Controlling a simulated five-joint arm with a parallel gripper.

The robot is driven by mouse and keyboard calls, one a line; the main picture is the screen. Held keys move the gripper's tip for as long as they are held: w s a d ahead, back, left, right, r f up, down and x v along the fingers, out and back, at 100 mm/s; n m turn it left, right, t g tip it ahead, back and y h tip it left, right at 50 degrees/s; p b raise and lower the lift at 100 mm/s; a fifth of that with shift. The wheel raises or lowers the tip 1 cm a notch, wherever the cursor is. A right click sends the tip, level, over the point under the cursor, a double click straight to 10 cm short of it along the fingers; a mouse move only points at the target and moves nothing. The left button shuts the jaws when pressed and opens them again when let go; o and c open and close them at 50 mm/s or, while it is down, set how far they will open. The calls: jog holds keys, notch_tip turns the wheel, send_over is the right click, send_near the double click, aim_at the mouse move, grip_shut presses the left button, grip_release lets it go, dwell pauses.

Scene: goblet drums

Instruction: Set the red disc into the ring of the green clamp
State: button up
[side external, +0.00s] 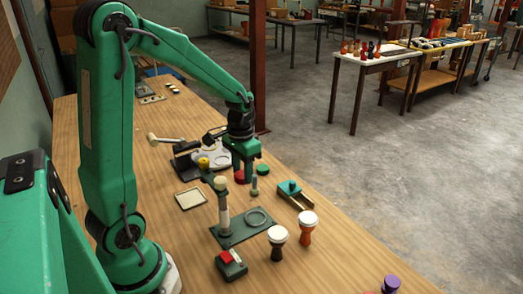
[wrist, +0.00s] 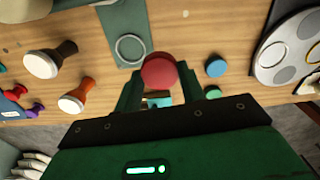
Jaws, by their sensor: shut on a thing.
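My gripper (side external: 243,172) is shut on the red disc (side external: 239,177) and holds it up in the air above the table. In the wrist view the red disc (wrist: 159,71) sits between the two fingertips of my gripper (wrist: 159,84). The green clamp (side external: 229,237) is a dark green base plate with an upright post at its left. Its pale ring (side external: 258,217) lies at the plate's right part, below and to the right of the disc. In the wrist view the ring (wrist: 130,49) on the green plate (wrist: 125,14) shows left of and above the disc, apart from it.
Two goblet drums, one dark (side external: 277,241) and one orange (side external: 307,228), stand right of the clamp. A red-topped box (side external: 231,263) is in front.

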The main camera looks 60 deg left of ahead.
jog(key=shift+d, duration=0.65)
jog(key=s+d+m, duration=0.2)
jog(key=d+m, duration=0.1)
jog(key=d, duration=0.4)
jog(key=s+d+r+m, duration=0.1)
jog(key=d+m, duration=0.3)
jog(key=d, duration=0.4)
jog(key=shift+s+d, duration=0.3)
jog(key=shift+s, duration=0.3)
jog(key=shift+a+r, duration=0.1)
jog(key=w+a+f, duration=0.1)
jog(key=a+f, duration=0.1)
jog(key=a, duration=0.1)
jog(key=w+a+f, duration=0.2)
jog(key=a, duration=0.2)
jog(key=w+a+f, duration=0.1)
jog(key=a+f, duration=0.2)
jog(key=shift+w+a, duration=0.25)
jog(key=shift+a, duration=0.1)
jog(key=shift+f, duration=0.1)
jog(key=shift+f, duration=1.9)
